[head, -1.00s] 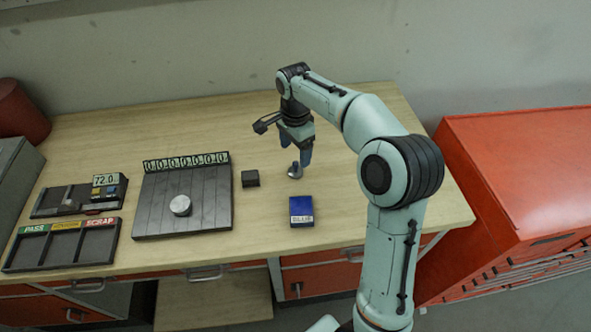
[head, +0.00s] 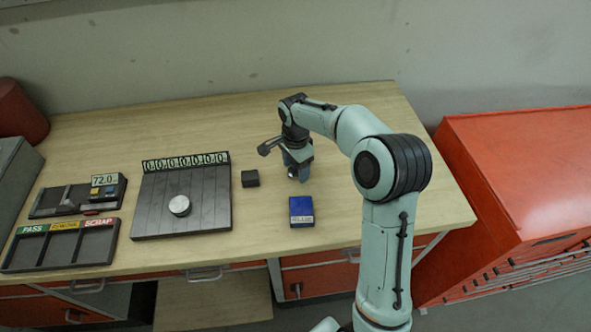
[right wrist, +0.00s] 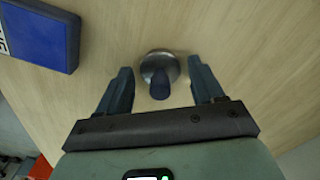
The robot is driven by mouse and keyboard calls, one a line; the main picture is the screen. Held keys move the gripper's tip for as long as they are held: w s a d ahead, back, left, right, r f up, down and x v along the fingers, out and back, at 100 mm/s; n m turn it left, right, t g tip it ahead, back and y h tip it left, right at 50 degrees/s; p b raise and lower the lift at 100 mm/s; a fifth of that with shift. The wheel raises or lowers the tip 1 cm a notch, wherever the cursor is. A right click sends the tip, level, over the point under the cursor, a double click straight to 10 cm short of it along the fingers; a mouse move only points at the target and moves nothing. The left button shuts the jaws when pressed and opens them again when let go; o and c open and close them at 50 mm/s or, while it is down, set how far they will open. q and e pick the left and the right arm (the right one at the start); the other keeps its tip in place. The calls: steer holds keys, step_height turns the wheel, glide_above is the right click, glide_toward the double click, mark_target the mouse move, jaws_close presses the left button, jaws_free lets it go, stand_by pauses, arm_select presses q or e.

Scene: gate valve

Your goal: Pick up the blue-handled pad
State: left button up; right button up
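The blue-handled pad stands on the table as a round grey metal disc with a dark blue handle (right wrist: 160,86) pointing toward the right wrist camera. My right gripper (head: 298,177) points down over it and mostly hides it in the head view. In the right wrist view my right gripper (right wrist: 161,88) is open, with one finger on each side of the handle and a gap on both sides. The pad is not gripped. My left gripper is in neither view.
A blue labelled box (head: 301,212) lies just in front of the right gripper. A small dark block (head: 250,178) sits to its left, then a dark grooved plate (head: 155,210) with a silver disc. A sorting tray (head: 62,258) is at the far left.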

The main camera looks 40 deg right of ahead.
steer(key=c, duration=0.9)
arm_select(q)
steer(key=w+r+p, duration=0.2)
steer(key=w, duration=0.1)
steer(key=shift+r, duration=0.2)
arm_select(e)
step_height(320, 180, up, 20)
